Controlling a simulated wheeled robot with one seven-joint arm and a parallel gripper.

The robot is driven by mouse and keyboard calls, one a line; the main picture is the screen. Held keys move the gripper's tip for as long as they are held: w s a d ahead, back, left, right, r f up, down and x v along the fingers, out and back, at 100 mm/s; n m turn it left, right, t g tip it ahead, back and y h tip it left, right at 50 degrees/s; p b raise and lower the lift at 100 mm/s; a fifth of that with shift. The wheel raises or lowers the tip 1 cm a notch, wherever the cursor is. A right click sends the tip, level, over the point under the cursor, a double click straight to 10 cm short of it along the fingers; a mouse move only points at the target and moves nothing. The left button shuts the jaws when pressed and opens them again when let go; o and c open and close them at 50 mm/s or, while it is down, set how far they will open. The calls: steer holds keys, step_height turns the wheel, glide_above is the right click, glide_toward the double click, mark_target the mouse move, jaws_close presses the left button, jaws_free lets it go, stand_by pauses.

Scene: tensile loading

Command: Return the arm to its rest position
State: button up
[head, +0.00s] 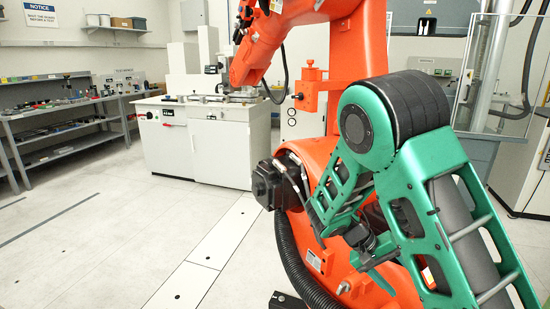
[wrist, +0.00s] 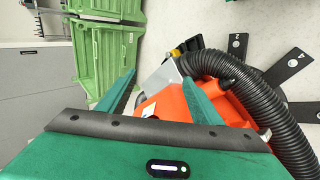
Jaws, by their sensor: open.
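My gripper (wrist: 159,78) shows in the wrist view with its two green fingers spread apart. Nothing is between the fingers. Beyond them are part of an orange robot arm and a black ribbed hose. My green arm (head: 447,180) is bent at the right of the head view, with its black-banded joint raised. It overlaps the orange robot (head: 345,105) in the picture.
Green crates (wrist: 105,62) lie at the upper left of the wrist view. The black ribbed hose (wrist: 235,75) runs close to the right finger. A white machine bench (head: 205,148) and grey shelving (head: 70,115) stand behind. The floor (head: 110,240) at left is clear.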

steer(key=s+d+r+m+y, duration=0.1)
steer(key=s+d+r+y, duration=0.25)
steer(key=s, duration=0.25)
steer(key=s+d+r+m+y, duration=0.1)
steer(key=s+d+r+y, duration=0.1)
steer(key=s+d+r, duration=0.3)
steer(key=s+a+r+t+y, duration=0.1)
steer(key=s+r, duration=0.1)
steer(key=s, duration=0.5)
steer(key=s+a+r+m+t+y, duration=0.1)
steer(key=s+r+y, duration=0.1)
steer(key=s, duration=0.6)
steer(key=shift+s+r+t, duration=0.3)
steer(key=shift+r, duration=0.3)
steer(key=shift+y, duration=0.25)
steer(key=shift+w+f, duration=0.25)
steer(key=shift+w, duration=0.35)
